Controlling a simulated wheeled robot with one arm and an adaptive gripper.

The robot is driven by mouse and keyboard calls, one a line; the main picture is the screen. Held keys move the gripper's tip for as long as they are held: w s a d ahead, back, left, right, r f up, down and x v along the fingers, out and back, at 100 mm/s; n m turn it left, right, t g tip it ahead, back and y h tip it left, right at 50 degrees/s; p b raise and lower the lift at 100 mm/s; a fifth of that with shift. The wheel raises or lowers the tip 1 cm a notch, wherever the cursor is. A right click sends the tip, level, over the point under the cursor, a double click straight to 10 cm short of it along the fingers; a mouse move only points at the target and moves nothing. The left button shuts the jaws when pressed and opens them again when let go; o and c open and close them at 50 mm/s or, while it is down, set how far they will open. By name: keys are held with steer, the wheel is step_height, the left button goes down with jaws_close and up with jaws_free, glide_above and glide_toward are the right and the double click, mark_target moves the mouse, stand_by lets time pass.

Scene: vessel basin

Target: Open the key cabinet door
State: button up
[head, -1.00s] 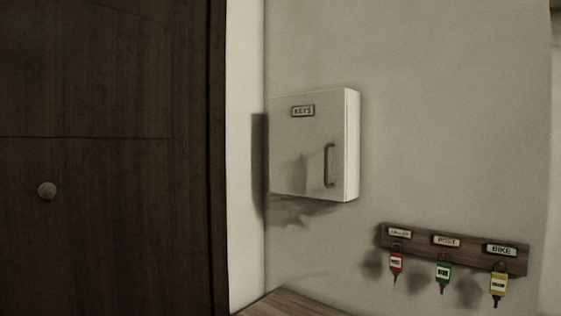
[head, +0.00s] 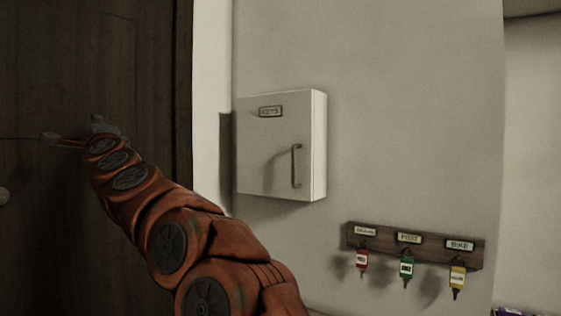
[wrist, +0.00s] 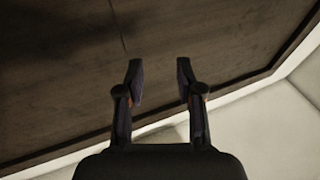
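The key cabinet (head: 265,150) is a white box on the wall with a KEYS label (head: 271,112). Its door is shut, with a vertical handle (head: 296,166) near the right edge. My gripper (head: 72,136) is left of the cabinet in the head view, in front of the dark door and well apart from the cabinet handle. In the wrist view my gripper (wrist: 160,82) has its two fingers spread with nothing between them. The cabinet does not show in the wrist view.
A dark wooden door (head: 60,230) with a round knob (head: 3,196) is at the left.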

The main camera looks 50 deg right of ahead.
steer(key=s+d+r+m+g+h, duration=0.2)
steer(key=d+r+m+g+h, duration=0.15)
steer(key=d+m+h, duration=0.8)
steer(key=m+g+h+p, duration=0.2)
steer(key=m+g+p, duration=0.2)
steer(key=m+g, duration=1.8)
glide_above(293, 184)
step_height(293, 184, down, 12)
steer(key=t, duration=0.1)
steer(key=shift+w+d+r+m, duration=0.15)
steer(key=shift+d+m, duration=0.15)
steer(key=shift+m, duration=0.15)
steer(key=shift+c, duration=0.4)
jaws_close()
